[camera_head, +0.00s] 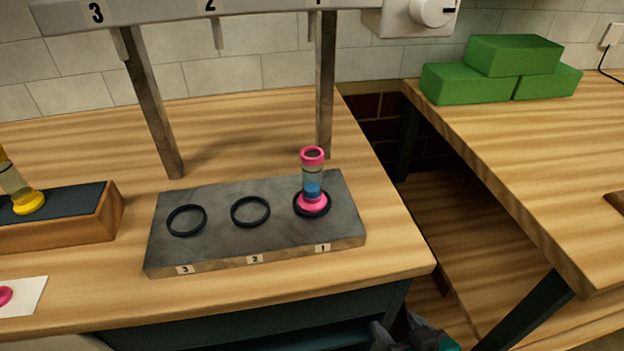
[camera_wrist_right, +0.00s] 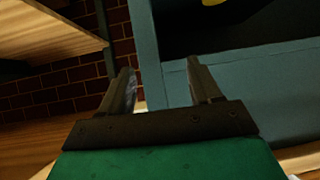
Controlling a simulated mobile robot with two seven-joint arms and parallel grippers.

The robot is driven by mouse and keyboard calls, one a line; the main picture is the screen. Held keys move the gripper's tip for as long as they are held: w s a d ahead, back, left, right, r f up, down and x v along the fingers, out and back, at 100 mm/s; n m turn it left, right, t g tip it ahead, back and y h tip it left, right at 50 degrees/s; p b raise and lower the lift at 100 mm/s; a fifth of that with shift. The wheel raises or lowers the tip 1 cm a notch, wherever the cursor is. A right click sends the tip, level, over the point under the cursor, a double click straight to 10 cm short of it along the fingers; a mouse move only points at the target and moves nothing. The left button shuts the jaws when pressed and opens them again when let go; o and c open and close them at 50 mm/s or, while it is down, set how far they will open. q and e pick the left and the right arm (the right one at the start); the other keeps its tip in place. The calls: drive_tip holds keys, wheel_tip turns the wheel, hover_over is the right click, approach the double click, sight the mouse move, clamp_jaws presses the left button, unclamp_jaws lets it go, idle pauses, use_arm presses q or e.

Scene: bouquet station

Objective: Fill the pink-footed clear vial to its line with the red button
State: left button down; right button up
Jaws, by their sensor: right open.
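The pink-footed clear vial (camera_head: 312,175) stands upright in the black ring (camera_head: 325,208) marked 1 on the grey slab (camera_head: 220,240). It has a pink rim and blue liquid in its lower part. A thin dark line circles the glass above the liquid. The dispenser (camera_head: 150,10) stands over the slab, with spouts marked 3, 2 and 1; its upper part is cut off. No red button shows. My right gripper (camera_head: 398,330) is low at the bottom edge, in front of the bench and apart from the vial. In the right wrist view it is open and empty (camera_wrist_right: 161,75). My left gripper is out of view.
Rings 2 and 3 are empty. A yellow-footed vial (camera_head: 27,202) stands on a dark-topped wooden block (camera_head: 75,220) at left. A white card (camera_head: 30,297) with a pink thing lies in front. Green blocks (camera_head: 480,82) sit on the right table, across a gap.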

clamp_jaws()
idle(0.5)
idle(1.1)
